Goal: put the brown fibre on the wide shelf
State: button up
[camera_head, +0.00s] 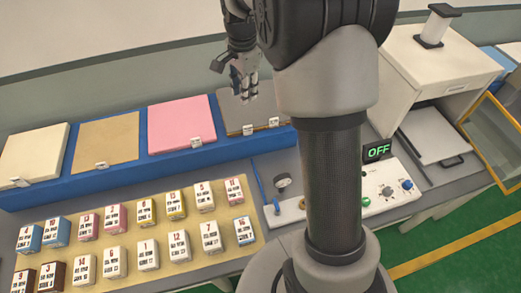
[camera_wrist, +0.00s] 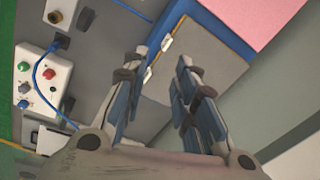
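A tan-brown square sheet (camera_head: 105,145), the one that looks most like the brown fibre, lies on a long blue shelf (camera_head: 85,187) between a cream slab and a pink sheet. It carries a small white tag at its front edge. My gripper (camera_head: 244,96) is above a grey sheet (camera_head: 262,112) at the right of the blue shelf. This grey sheet has a thin brown edge and two tags. In the wrist view my gripper (camera_wrist: 162,65) has its fingers apart, with nothing held between them and the grey sheet (camera_wrist: 200,52) below. I cannot tell which surface is the wide shelf.
The cream slab (camera_head: 35,153) and pink sheet (camera_head: 181,123) share the blue shelf. Several small labelled boxes stand on a tan mat (camera_head: 215,250) in front. A control panel (camera_head: 385,189), a display reading OFF (camera_head: 377,151) and a white cabinet (camera_head: 440,70) stand right of my arm.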

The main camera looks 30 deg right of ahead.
jog(key=s+a+r+n+t, duration=0.1)
jog(key=s+a+r+n, duration=0.3)
jog(key=s+r, duration=0.3)
jog(key=s+a+n+t, duration=0.1)
jog(key=s+a+n, duration=0.2)
jog(key=s+n, duration=0.3)
jog(key=s+a+r+n+t, duration=0.1)
jog(key=s+a+n, duration=0.2)
jog(key=s, duration=1.4)
jog(key=n, duration=0.3)
jog(key=shift+r, duration=0.25)
